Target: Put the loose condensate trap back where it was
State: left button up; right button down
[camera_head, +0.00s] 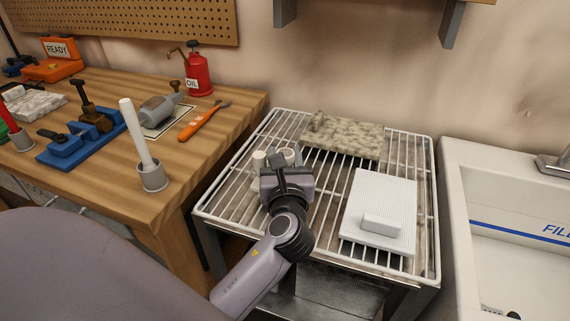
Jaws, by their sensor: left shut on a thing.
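My left gripper (280,164) reaches over the white wire rack (216,211) from the front. It is shut on a small pale thing (259,159) with rounded stubs, which may be the condensate trap. The gripper hides most of it, and I cannot tell whether it touches the rack. A grey cylindrical part (158,109) lies on a pale, dark-edged mat on the wooden bench at the left. My right gripper is not in view.
A white ribbed panel with a handle (385,187) and a mottled slab (343,136) lie on the rack. A sink (452,164) stands at the right. The bench (226,118) holds an oil can (199,76), an orange-handled tool (199,122) and a white rod in a cup (153,178).

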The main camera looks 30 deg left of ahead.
pick_arm(q)
jog(key=shift+f, duration=0.35)
jog(key=shift+f, duration=0.1)
jog(key=o, duration=1.1)
jog(key=shift+o, duration=0.2)
